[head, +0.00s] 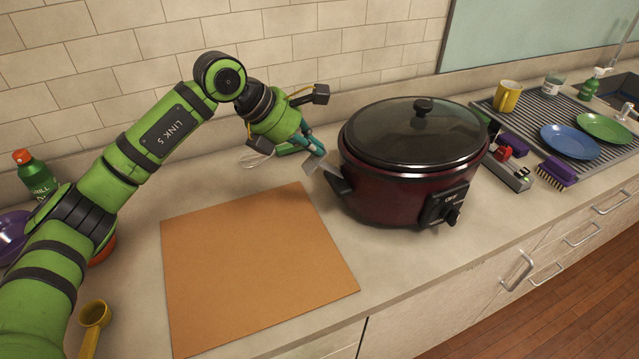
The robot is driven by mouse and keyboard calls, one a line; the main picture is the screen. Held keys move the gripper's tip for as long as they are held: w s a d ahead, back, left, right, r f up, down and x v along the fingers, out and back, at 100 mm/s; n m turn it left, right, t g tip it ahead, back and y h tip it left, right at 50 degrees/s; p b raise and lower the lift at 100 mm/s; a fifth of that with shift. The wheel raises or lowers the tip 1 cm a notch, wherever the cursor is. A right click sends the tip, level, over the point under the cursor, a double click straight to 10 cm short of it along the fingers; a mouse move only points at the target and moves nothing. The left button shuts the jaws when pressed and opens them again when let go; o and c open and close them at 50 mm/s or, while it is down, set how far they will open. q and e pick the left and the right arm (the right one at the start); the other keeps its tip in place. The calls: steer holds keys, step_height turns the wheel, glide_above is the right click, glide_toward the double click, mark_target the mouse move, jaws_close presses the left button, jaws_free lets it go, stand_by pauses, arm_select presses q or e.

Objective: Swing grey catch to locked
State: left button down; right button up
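No part that I can clearly identify as a grey catch shows, and no locked mark is readable. My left gripper (310,152) is just left of a dark red cooker (395,195) with a glass lid, close to its black side handle (338,180). A small flat grey piece (314,166) shows at the fingertips; I cannot tell whether it is held or part of something else. The finger opening is too small and hidden to judge. A low grey object with red and black parts (508,172) lies right of the cooker. My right gripper is out of view.
The place looks like a kitchen counter. A tan board (255,265) lies empty in front. A whisk (258,158) lies behind my gripper. A drying mat (530,115) at right holds a yellow mug (507,96), a blue plate (569,141) and a green plate (604,128).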

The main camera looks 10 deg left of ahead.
arm_select(q)
steer(key=shift+w+d+r, duration=0.1)
stand_by(0.3)
steer(key=shift+w+d+r, duration=0.1)
steer(key=shift+w+d, duration=0.05)
steer(key=shift+d, duration=0.15)
